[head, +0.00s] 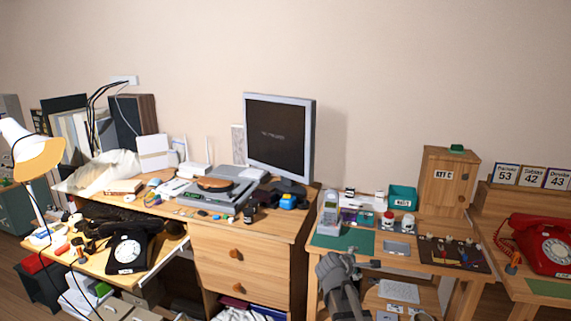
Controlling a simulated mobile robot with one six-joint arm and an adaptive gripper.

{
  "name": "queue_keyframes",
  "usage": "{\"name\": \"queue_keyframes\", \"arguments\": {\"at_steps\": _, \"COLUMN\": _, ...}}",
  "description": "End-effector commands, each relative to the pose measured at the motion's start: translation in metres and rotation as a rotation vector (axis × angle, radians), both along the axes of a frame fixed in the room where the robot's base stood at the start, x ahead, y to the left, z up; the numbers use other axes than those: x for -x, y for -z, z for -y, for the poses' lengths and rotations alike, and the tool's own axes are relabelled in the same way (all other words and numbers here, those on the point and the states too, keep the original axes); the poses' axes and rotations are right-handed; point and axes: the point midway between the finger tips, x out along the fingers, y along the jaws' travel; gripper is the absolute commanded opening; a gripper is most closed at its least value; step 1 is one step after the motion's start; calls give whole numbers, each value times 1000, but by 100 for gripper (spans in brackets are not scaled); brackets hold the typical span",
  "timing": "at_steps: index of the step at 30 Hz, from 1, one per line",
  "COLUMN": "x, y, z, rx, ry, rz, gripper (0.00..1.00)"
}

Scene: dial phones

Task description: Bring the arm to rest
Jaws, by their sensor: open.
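My gripper (338,263) shows dark grey at the bottom centre, at the end of my arm, which comes up from the lower edge. It is open, and I see nothing held in it. It is in front of the small wooden workbench (325,241), by its front left edge. I cannot tell whether it touches the bench. A black dial phone (127,248) sits on the lower desk at the left. A red dial phone (548,245) sits on the wooden desk at the far right.
The workbench holds a green mat (350,240), a grey handset (330,212), a dark tool board (455,254) and a wooden cabinet (447,178). A monitor (279,135) and a turntable (214,186) crowd the desk to the left. A lamp (35,155) stands far left.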

Motion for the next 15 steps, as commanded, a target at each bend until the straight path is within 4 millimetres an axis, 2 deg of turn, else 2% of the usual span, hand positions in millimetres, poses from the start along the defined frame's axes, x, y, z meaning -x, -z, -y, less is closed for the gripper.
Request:
{"name": "queue_keyframes", "arguments": {"at_steps": 1, "x": 17, "y": 10, "z": 4, "rx": -93, "ry": 67, "rz": 3, "gripper": 100}}
{"name": "queue_keyframes", "arguments": {"at_steps": 7, "x": 75, "y": 49, "z": 5, "rx": -467, "ry": 371, "rz": -4, "gripper": 100}}
{"name": "queue_keyframes", "arguments": {"at_steps": 15, "x": 151, "y": 86, "z": -19, "rx": -864, "ry": 786, "rz": -68, "gripper": 100}}
